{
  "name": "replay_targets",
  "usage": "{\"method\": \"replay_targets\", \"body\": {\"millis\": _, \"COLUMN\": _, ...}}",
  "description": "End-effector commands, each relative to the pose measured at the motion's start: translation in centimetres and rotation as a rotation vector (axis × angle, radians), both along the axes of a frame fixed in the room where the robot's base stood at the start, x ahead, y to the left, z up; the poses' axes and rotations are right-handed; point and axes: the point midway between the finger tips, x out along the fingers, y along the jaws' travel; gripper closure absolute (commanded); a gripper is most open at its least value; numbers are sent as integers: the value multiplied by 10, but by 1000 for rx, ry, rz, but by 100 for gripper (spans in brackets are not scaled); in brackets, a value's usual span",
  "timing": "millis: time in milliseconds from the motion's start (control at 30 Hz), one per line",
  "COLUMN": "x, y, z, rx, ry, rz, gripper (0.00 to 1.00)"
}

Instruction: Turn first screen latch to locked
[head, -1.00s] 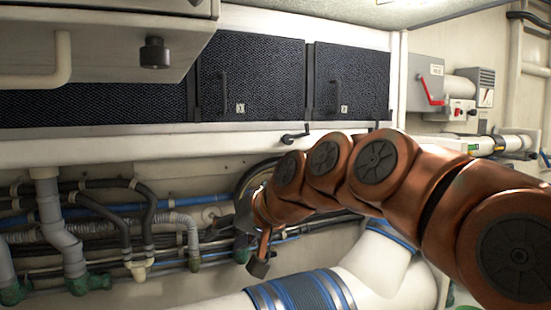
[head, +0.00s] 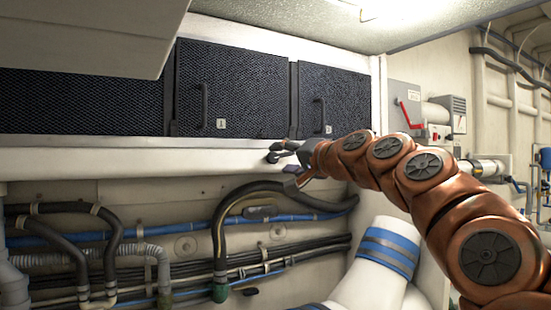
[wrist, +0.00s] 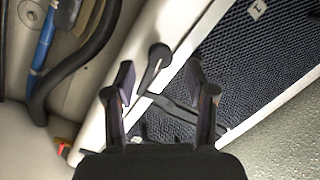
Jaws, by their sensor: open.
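The first screen (head: 235,85) is a dark mesh panel with a small "1" label and a vertical dark handle; it also shows in the wrist view (wrist: 240,50). A dark latch lever (head: 274,156) is on the pale ledge below the screen's right end. In the wrist view the latch (wrist: 157,60) has a rounded end and lies in the gap between my fingertips. My gripper (wrist: 160,82) is open around it, with a finger on each side; contact is not clear. In the head view my gripper (head: 298,163) is at the latch, its fingers partly hidden.
A second mesh screen (head: 335,100) is to the right, partly behind my arm. Dark hoses and blue pipes (head: 270,220) run below the ledge. A grey box with a red lever (head: 408,105) is on the right wall. A pale overhang (head: 80,35) is at upper left.

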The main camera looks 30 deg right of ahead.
Motion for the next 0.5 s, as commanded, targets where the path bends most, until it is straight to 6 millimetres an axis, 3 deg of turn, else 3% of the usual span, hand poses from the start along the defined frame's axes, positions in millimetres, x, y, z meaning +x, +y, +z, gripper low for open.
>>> {"method": "replay_targets", "body": {"millis": 233, "x": 35, "y": 2, "z": 0, "rx": -1, "ry": 4, "rz": 1, "gripper": 45}}
{"method": "replay_targets", "body": {"millis": 500, "x": 46, "y": 2, "z": -1, "rx": -2, "ry": 1, "rz": -1, "gripper": 45}}
